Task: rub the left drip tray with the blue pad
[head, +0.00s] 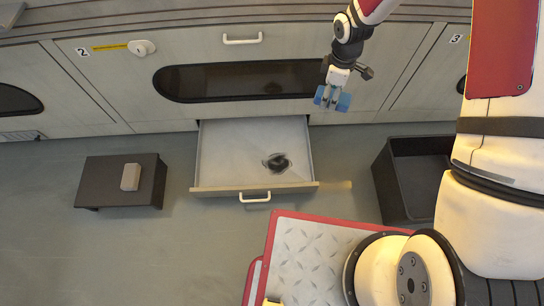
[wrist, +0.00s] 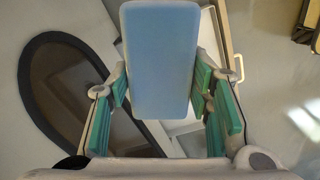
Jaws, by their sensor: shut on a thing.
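The blue pad (head: 344,102) is held between the fingers of my gripper (head: 333,92), in front of the cabinet face above and to the right of the open tray. In the wrist view the pad (wrist: 160,60) fills the middle, with a green-lined finger on each side. A pale drip tray (head: 235,150) is pulled out like a drawer under the long oval window. The pad is apart from the tray. In the wrist view the tray (wrist: 208,40) is partly hidden behind the pad. No second open tray shows.
A dark low stand (head: 95,180) with a beige block (head: 130,177) is at left. A black open bin (head: 381,180) stands right of the tray. My base is at the lower right.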

